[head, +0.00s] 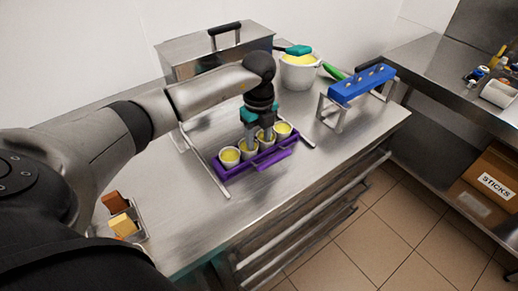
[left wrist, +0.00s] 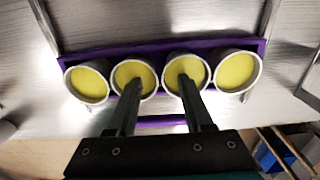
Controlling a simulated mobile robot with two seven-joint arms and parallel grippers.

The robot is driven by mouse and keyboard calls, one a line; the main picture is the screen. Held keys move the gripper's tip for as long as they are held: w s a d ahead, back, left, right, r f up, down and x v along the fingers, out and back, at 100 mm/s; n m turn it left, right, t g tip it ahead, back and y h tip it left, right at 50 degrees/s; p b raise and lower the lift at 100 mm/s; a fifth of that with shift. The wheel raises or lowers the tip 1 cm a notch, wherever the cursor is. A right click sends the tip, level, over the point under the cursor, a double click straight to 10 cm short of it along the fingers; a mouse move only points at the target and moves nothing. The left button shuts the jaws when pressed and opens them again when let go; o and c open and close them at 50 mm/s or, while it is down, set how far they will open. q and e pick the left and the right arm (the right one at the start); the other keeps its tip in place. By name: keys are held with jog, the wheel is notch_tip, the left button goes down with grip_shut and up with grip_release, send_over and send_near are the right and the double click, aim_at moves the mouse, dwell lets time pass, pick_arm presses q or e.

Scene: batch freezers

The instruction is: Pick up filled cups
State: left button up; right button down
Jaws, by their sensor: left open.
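Several white cups filled with yellow stand in a row in a purple tray (head: 273,156) on the steel table. In the head view the leftmost cup (head: 229,157) and rightmost cup (head: 284,130) show clearly. My left gripper (head: 258,142) is above the tray, pointing down, and partly hides the middle cups. The left wrist view shows its two fingers (left wrist: 157,92) spread apart, reaching over the two middle cups, the left one (left wrist: 133,70) and the right one (left wrist: 190,68). I cannot tell whether the fingers touch the cups. My right gripper is not in view.
A lidded steel box (head: 200,55) stands at the back. A white bucket (head: 299,75) with yellow content and a blue rack (head: 362,84) on metal legs are to the right. A small container with brown and yellow items (head: 122,222) is front left. The table's front right is clear.

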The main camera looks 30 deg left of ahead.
pick_arm(q)
jog(key=shift+f, duration=0.25)
grip_shut()
jog(key=shift+r, duration=0.1)
dwell(1.2)
